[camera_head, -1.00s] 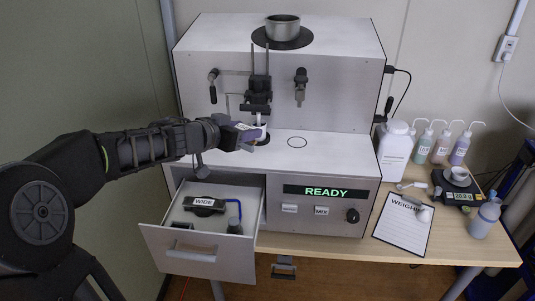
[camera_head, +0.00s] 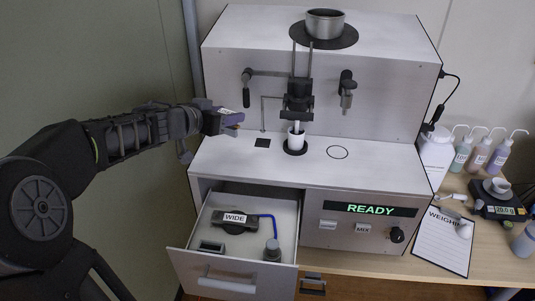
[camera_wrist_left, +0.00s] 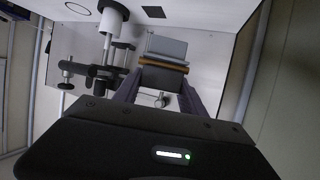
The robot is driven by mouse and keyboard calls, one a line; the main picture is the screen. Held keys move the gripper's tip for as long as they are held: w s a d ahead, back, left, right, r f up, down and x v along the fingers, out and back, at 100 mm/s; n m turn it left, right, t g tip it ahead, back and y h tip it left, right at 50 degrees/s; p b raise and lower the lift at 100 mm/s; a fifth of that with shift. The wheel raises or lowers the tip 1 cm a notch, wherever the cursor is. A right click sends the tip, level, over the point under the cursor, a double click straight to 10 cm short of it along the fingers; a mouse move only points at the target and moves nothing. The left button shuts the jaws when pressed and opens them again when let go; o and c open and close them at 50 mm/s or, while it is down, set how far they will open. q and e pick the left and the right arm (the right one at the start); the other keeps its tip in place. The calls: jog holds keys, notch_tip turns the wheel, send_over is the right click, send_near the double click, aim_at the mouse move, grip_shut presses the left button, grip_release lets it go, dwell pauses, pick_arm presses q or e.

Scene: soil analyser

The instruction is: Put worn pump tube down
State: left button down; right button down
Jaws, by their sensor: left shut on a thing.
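My left gripper (camera_head: 232,118) is above the left part of the analyser's white deck, left of the white cup (camera_head: 296,140) under the stirrer. In the left wrist view its fingers (camera_wrist_left: 160,88) are shut on a grey block with an amber-brown band (camera_wrist_left: 165,60), which I take to be the worn pump tube. It is clear of the deck, as far as I can tell. In the head view the gripper mostly hides it. My right gripper is out of view.
The open drawer (camera_head: 230,283) below holds a dark part labelled WIDE (camera_head: 235,218) with a blue tube (camera_head: 270,222), and a grey cylinder (camera_head: 272,250). The deck (camera_head: 390,165) is clear to the right. A clipboard (camera_head: 443,245), scale and bottles stand at right.

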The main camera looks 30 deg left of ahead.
pick_arm(q)
notch_tip(320, 180, down, 3)
jog(key=shift+d+f+b, duration=0.1)
jog(key=shift+f+b, duration=0.05)
jog(key=shift+b, duration=0.5)
jog(key=shift+f, duration=0.15)
notch_tip(320, 180, down, 4)
jog(key=b, duration=0.2)
jog(key=shift+f+b, duration=0.25)
jog(key=shift+b, duration=0.1)
jog(key=shift+f, duration=0.15)
